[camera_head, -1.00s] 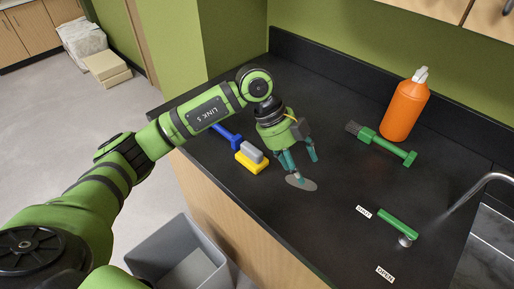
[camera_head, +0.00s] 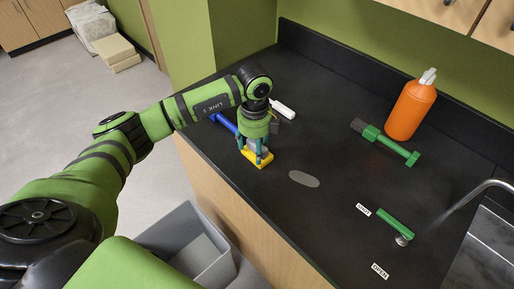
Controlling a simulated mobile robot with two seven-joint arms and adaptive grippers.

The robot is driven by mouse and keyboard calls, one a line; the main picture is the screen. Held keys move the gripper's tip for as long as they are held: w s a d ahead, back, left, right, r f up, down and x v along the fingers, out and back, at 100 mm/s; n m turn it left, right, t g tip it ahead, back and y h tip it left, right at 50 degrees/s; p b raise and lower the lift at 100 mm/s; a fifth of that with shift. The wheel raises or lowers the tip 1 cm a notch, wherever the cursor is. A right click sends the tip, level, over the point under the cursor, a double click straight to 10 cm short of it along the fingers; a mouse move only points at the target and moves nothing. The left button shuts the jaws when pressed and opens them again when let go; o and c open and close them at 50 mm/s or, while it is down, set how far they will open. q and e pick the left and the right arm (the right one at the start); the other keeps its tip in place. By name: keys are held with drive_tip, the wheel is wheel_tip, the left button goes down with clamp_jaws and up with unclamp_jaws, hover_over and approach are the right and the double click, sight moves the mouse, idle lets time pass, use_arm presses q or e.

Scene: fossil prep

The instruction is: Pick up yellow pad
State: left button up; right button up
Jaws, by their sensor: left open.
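The yellow pad (camera_head: 262,164) lies on the black counter near its left front edge, with a grey block-like grip on top that is mostly hidden now. My left gripper (camera_head: 257,158) points down right over the pad, its teal fingers on either side of the grey part. It is open, and I cannot tell whether the fingers touch the pad. My right gripper is not in view.
A blue-handled tool (camera_head: 224,122) lies just left of my gripper and a white object (camera_head: 283,110) lies behind it. A grey oval (camera_head: 304,179), a green brush (camera_head: 386,143), an orange bottle (camera_head: 411,108) and a green-handled valve (camera_head: 396,223) are to the right. A grey bin (camera_head: 203,262) stands below.

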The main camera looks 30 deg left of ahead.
use_arm(q)
drive_tip(key=c, duration=1.3)
drive_tip(key=shift+o, duration=0.2)
drive_tip(key=shift+r, duration=0.1)
drive_tip(key=shift+w+r+b, duration=0.1)
drive_tip(key=shift+r+b, duration=0.4)
drive_tip(key=shift+r, duration=0.1)
drive_tip(key=r, duration=0.1)
drive_tip(key=r+b, duration=0.1)
drive_tip(key=shift+d+r, duration=0.3)
drive_tip(key=shift+r, duration=0.05)
drive_tip(key=s+d+r+b, duration=0.2)
drive_tip(key=s+d+r, duration=0.1)
drive_tip(key=d+r, duration=0.4)
drive_tip(key=d, duration=0.3)
drive_tip(key=shift+s+d+b, duration=0.3)
drive_tip(key=shift+s+b, duration=0.1)
